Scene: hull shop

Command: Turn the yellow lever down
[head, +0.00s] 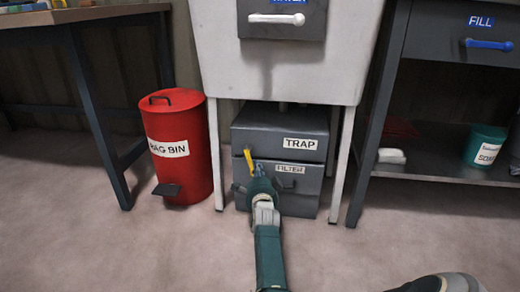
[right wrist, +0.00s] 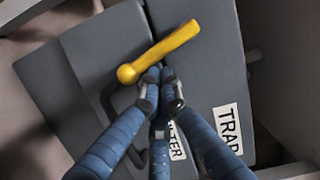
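The yellow lever (head: 248,160) is on the front of the grey cabinet under the white sink, near its left side. It stands close to upright, its top leaning slightly left. In the right wrist view the lever (right wrist: 165,50) runs across the seam between the FILTER and TRAP parts, its rounded end on the FILTER side. My right gripper (head: 259,178) is just in front of the lever's lower part and hides some of it. In the right wrist view its fingertips (right wrist: 160,85) are together beside the lever, with nothing between them.
A red BAG BIN (head: 178,125) with a pedal stands left of the cabinet. The sink's white legs (head: 215,155) flank the cabinet closely. The FILTER front has a dark handle (head: 290,184). A bench with a low shelf (head: 440,166) stands right. The floor in front is clear.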

